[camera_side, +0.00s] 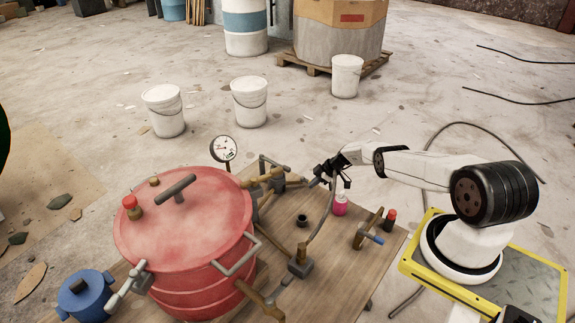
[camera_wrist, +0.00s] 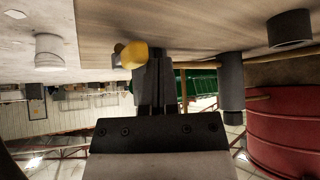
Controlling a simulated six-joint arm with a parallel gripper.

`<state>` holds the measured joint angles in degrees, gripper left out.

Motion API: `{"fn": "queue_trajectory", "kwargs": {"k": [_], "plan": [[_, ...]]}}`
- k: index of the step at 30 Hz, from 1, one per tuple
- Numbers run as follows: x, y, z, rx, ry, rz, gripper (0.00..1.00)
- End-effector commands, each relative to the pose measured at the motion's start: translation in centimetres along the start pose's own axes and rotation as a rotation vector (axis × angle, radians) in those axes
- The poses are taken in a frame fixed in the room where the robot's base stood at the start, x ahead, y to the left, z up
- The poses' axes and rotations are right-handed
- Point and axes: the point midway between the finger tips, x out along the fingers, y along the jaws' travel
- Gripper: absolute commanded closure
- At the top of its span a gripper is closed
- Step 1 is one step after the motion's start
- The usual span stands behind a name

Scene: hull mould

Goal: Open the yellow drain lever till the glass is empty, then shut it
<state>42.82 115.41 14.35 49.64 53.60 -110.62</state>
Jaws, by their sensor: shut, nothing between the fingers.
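My gripper (camera_side: 333,178) is above the wooden bench top (camera_side: 345,275), to the right of the red pot and its brass fittings. It is shut and empty. In the wrist view the picture is upside down, and my gripper's dark fingers (camera_wrist: 155,72) point toward the bench. A yellow rounded piece (camera_wrist: 132,55) with a brownish end shows just left of the fingertips, likely the drain lever's end. I cannot tell whether the fingers touch it.
The red pot (camera_side: 180,235) with a gauge (camera_side: 223,149) fills the bench's left part. A hose curves below my gripper. White buckets (camera_side: 249,101) stand behind.

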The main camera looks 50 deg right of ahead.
Motion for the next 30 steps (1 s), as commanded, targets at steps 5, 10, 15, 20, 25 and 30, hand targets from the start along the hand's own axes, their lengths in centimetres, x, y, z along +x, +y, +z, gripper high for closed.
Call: {"fn": "queue_trajectory", "kwargs": {"k": [5,10,15,20,25,30], "plan": [[-0.3,-0.2,0.4,0.003,0.0,-0.001,1.0],[-0.7,-0.4,0.8,0.002,-0.001,-0.001,1.0],[-0.8,-0.6,0.9,0.001,-0.002,0.001,1.0],[-0.8,-0.7,1.0,0.001,-0.002,0.0,1.0],[-1.1,-0.4,0.9,0.001,-0.001,0.001,1.0],[-2.4,0.3,0.5,-0.001,-0.001,0.003,1.0]]}}
